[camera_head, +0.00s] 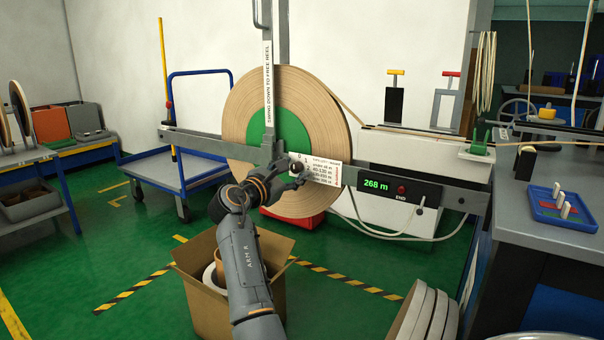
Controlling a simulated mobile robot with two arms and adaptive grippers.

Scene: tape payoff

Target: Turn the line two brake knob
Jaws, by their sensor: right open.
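A small dark brake knob (297,167) sits on the grey cross rail, in front of the large brown tape reel (335,110) with its green core. A white scale plate (322,172) with numbers and metre ranges is right beside the knob. My right gripper (288,177) is open at the knob, its fingers partly covering the knob and the plate's left end. I cannot tell whether the fingers touch the knob. My left gripper is out of view.
A display (376,186) reading 268 m is on the rail to the right. An upright guard arm (268,80) crosses the reel. An open cardboard box (200,295) stands below my right arm. A workbench (545,195) with a blue tray (562,210) is at right.

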